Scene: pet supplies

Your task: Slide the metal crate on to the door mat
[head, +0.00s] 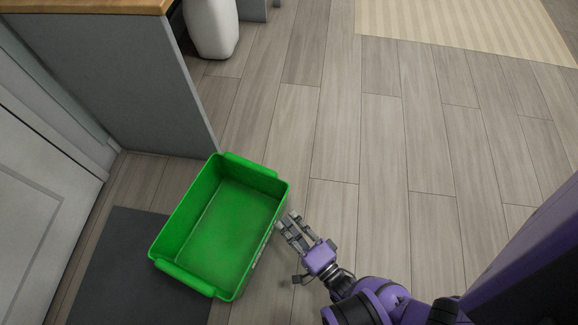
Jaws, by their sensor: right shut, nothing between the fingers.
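The crate (224,217) shows as an empty, bright green open box with a handle lip at each end. It stands upright on the floor, turned at an angle. Its lower left part lies over the dark grey door mat (126,262); its upper right part is over the wood floor. My right gripper (284,222) is shut and empty at the crate's right long side, with its fingertips at or very near the wall. I cannot tell whether they touch it. My left gripper is not in view.
A grey cabinet (120,75) with a wooden top stands at the upper left, its corner close to the crate's far end. A white door (40,190) is at the left. A white bin (211,28) and a beige striped rug (470,28) lie farther off. The floor to the right is clear.

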